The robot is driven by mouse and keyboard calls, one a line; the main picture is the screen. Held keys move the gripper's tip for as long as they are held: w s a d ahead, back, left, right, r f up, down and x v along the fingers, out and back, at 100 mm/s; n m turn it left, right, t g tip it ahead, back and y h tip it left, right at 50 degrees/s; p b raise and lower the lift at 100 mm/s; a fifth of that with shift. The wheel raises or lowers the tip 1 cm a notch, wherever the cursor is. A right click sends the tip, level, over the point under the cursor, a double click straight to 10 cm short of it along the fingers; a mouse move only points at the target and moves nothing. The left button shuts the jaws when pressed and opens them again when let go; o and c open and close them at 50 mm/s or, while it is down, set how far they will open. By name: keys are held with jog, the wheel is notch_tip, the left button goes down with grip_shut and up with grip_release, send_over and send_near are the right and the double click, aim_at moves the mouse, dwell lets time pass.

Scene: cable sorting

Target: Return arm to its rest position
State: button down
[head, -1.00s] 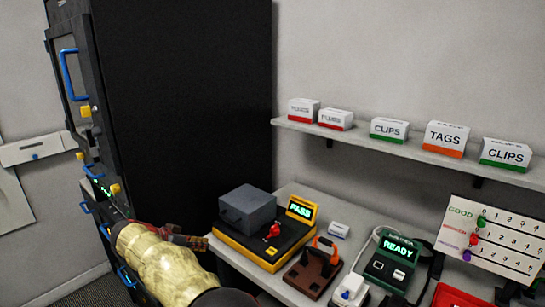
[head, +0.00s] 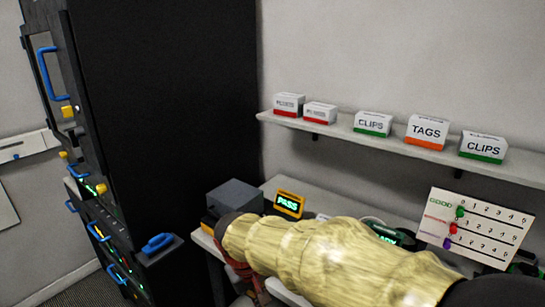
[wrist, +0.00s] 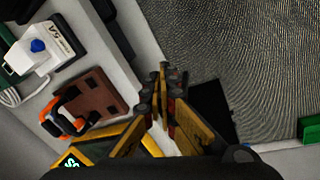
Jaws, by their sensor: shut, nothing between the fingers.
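My arm (head: 330,262) stretches across the front of the workbench in the head view, its pale yellow sleeve covering much of the bench top. In the wrist view my gripper (wrist: 168,80) points down past the bench edge, above the grey textured floor. Its two fingers are together, with nothing held between them.
The black cabinet (head: 165,110) stands left, with a blue-handled dark block (head: 159,246) jutting from it. The wall shelf (head: 350,134) holds several labelled boxes. A brown block with an orange handle (wrist: 90,105) sits on the bench beside my gripper.

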jog(key=s+d+r+m+t+y+p, duration=0.1)
jog(key=s+d+r+m+p, duration=0.1)
jog(key=s+d+r, duration=0.5)
jog(key=s+d+r+m+t+p, duration=0.2)
jog(key=s+d+r, duration=0.5)
jog(key=s+d, duration=0.4)
jog(key=d+m, duration=0.1)
jog(key=d, duration=0.3)
jog(key=shift+m+t+y, duration=0.3)
jog(key=shift+m+y, duration=0.1)
